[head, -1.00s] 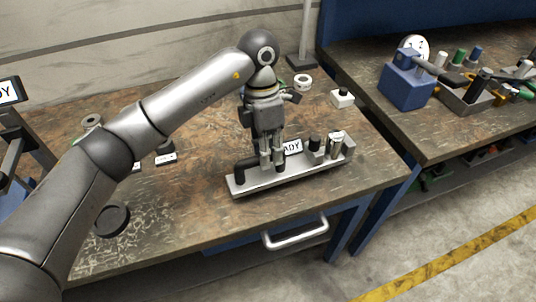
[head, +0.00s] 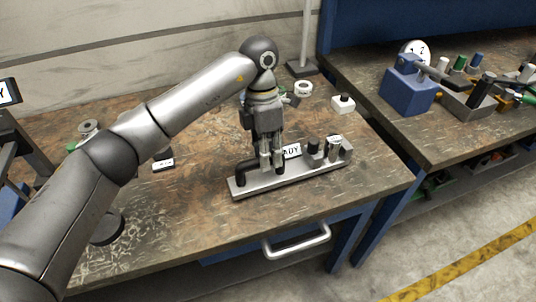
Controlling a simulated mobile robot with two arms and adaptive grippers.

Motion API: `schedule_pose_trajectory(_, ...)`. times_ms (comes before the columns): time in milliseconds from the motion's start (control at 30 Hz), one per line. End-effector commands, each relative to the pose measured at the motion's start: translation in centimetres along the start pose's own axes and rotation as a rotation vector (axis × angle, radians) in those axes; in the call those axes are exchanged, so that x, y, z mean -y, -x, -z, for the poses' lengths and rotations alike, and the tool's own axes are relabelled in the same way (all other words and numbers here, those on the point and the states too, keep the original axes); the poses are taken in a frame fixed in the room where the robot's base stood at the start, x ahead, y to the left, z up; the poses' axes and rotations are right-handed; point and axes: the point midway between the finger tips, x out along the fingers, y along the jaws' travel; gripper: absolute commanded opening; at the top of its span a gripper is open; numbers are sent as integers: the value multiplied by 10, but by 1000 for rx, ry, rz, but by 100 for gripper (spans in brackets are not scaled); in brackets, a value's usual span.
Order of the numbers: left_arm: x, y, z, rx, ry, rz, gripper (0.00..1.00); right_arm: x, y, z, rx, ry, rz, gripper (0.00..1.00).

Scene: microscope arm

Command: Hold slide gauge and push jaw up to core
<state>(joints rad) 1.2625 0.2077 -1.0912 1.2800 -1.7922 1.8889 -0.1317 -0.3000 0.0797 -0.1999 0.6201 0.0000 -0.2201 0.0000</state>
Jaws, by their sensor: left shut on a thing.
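The slide gauge (head: 300,176) is a long pale metal bar lying on the wooden bench. A black bent handle (head: 243,170) rises at its left end. A dark post (head: 314,147) and a metallic cylinder (head: 334,150), likely the jaw and core, stand toward its right end. A white display with dark letters, partly hidden, sits behind the bar. My left gripper (head: 272,167) points down over the left half of the gauge and is shut on a part of it; the fingers hide what they grip. My right gripper is not in view.
A small dark labelled block (head: 163,160) and a black disc (head: 107,227) lie left. A second bench with a blue device (head: 408,86) stands right. The bench front is clear.

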Motion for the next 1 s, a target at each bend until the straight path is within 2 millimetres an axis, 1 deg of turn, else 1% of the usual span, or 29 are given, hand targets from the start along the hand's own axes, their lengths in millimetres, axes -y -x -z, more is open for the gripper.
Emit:
schedule_pose_trajectory(33,1,4,-2,10,-4,-2,0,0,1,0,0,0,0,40)
schedule_pose_trajectory(167,1,4,-2,9,-4,-2,0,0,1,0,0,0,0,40)
schedule_pose_trajectory(1000,-1,-4,-2,9,-3,-1,0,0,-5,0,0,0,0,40)
